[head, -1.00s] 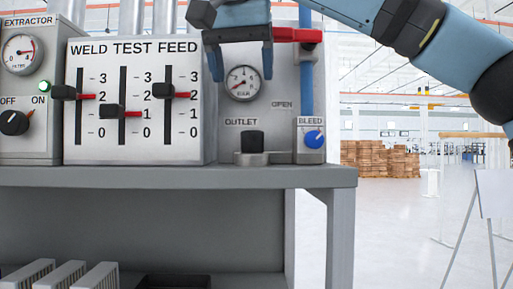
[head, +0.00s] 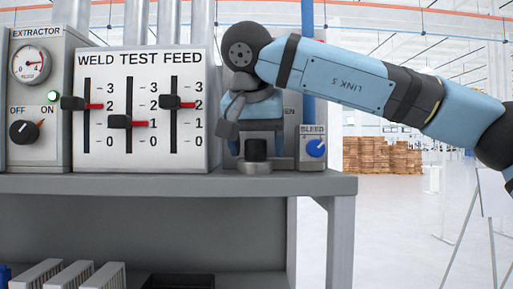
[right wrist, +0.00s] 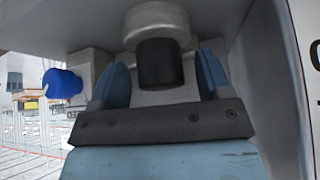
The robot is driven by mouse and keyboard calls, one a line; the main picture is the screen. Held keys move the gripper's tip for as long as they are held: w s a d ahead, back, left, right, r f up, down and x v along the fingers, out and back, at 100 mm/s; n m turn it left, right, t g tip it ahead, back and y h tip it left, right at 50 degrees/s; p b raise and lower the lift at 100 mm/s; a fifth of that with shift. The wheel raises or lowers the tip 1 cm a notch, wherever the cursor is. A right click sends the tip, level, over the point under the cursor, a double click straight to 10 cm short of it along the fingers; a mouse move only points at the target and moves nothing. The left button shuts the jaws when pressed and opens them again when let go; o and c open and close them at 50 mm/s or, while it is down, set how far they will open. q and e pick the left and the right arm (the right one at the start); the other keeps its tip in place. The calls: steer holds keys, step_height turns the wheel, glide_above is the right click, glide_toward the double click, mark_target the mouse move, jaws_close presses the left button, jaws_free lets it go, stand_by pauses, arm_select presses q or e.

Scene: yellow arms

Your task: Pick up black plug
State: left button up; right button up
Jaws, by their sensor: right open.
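The black plug (head: 257,149) sits upright on the round grey outlet fitting (head: 254,168) on the panel's shelf. My right gripper (head: 256,143) is open at the outlet, with its blue fingers pointing down. In the right wrist view, which looks upside down, the black plug (right wrist: 157,65) shows between the two open blue fingers (right wrist: 163,72), with a visible gap on each side. The grey fitting (right wrist: 157,22) is beyond it. My left gripper is not in view.
The blue BLEED knob (head: 316,148) is just right of the outlet; it also shows in the right wrist view (right wrist: 62,84). The slider box (head: 146,150) stands close on the left. The shelf edge (head: 180,187) runs below.

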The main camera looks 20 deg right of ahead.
steer(key=shift+s+a, duration=0.15)
steer(key=c, duration=1)
steer(key=shift+r, duration=0.1)
